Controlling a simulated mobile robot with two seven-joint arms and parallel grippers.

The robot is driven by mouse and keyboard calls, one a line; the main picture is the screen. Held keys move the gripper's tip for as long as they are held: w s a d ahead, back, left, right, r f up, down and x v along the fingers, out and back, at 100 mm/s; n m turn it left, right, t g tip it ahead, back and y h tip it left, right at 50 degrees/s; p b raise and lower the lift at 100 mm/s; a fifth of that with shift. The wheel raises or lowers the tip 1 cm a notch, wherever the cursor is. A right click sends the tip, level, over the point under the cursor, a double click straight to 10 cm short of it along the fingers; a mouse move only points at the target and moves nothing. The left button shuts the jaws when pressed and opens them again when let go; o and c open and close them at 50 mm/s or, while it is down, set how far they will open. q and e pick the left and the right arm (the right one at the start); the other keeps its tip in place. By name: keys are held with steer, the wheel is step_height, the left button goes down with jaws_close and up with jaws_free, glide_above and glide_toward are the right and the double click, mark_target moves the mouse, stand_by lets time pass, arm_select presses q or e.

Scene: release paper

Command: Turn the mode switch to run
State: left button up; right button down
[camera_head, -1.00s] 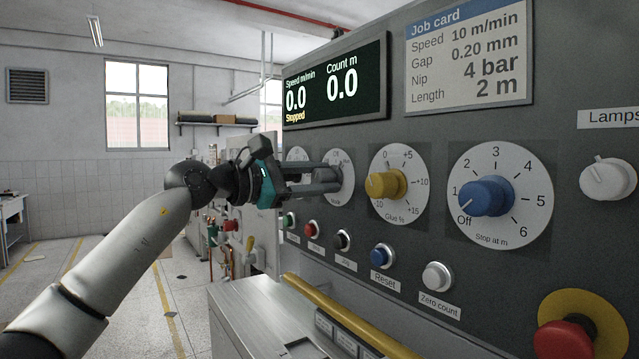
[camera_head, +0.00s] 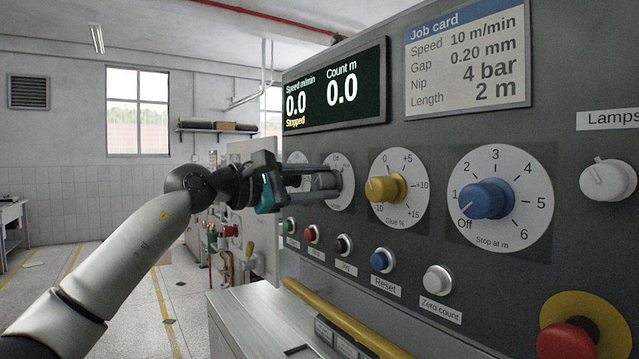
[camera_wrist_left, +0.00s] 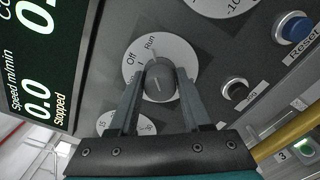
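The mode switch is a dark grey knob (camera_wrist_left: 160,84) on a round white dial (camera_wrist_left: 185,60) marked Off and Run; the knob also shows in the head view (camera_head: 323,184). My left gripper (camera_wrist_left: 160,80) has one finger along each side of the knob and appears shut on it. In the head view my left gripper (camera_head: 318,181) reaches the panel from the left, its fingers hiding part of the knob and dial. I cannot tell exactly which mark the knob points at. The display (camera_head: 335,88) reads Stopped. My right gripper is not in view.
To the right on the panel are a yellow glue knob (camera_head: 385,187) and a blue stop knob (camera_head: 486,199). Several push buttons (camera_head: 344,244) run below. A red emergency button (camera_head: 565,338) is at the lower right. A yellow bar (camera_head: 340,318) juts out beneath the panel.

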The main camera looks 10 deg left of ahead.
arm_select(q)
steer(key=o, duration=0.3)
steer(key=shift+o, duration=0.2)
steer(key=b+v, duration=0.4)
steer(key=v, duration=1.1)
steer(key=shift+s, duration=0.1)
